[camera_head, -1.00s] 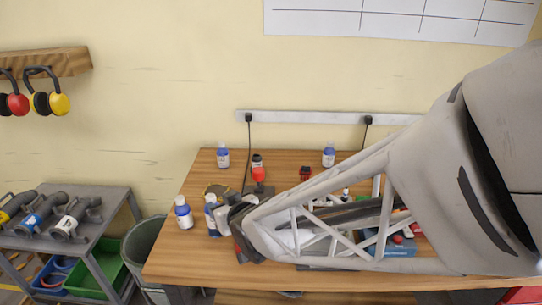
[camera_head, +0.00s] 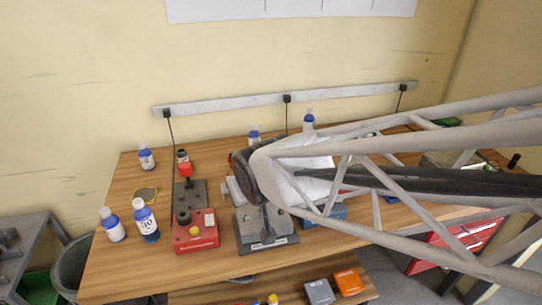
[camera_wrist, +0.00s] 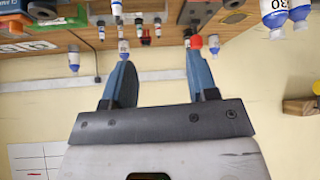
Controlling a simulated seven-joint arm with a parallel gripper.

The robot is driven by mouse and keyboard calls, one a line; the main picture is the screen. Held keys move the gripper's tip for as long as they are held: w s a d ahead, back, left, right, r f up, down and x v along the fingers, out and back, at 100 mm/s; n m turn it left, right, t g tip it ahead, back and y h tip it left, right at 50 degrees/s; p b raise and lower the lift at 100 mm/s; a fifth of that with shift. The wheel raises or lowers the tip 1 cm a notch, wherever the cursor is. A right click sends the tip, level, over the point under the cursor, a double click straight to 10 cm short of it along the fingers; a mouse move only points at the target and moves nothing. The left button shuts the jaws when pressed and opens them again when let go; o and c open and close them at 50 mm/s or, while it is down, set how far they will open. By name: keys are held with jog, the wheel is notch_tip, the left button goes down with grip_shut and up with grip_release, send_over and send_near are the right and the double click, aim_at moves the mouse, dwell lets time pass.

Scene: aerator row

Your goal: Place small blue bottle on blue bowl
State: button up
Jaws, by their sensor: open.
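I cannot tell which is the small blue bottle. Two bottles show at the upper right of the wrist view (camera_wrist: 273,14) (camera_wrist: 299,10). My gripper (camera_wrist: 158,60) is open with nothing between its fingers, above the bench. I cannot make out a blue bowl.
A red and grey control box (camera_head: 196,230) and a grey metal fixture (camera_head: 266,228) stand mid-bench. A blue box (camera_head: 322,214) is partly under my arm. A bin (camera_head: 72,263) and a grey shelf (camera_head: 25,255) stand left. Dark cables hang from the wall strip (camera_head: 225,103).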

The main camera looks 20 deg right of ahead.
jog(key=s+d+r+m+g, duration=0.1)
jog(key=s+d+g, duration=0.1)
jog(key=s+d, duration=0.3)
jog(key=s+d+r+m+g+h, duration=0.1)
jog(key=s+d+r+m+g, duration=0.1)
jog(key=s+d, duration=0.3)
jog(key=s, duration=0.3)
jog(key=shift+r+g+h, duration=0.25)
jog(key=shift+g+h, duration=0.05)
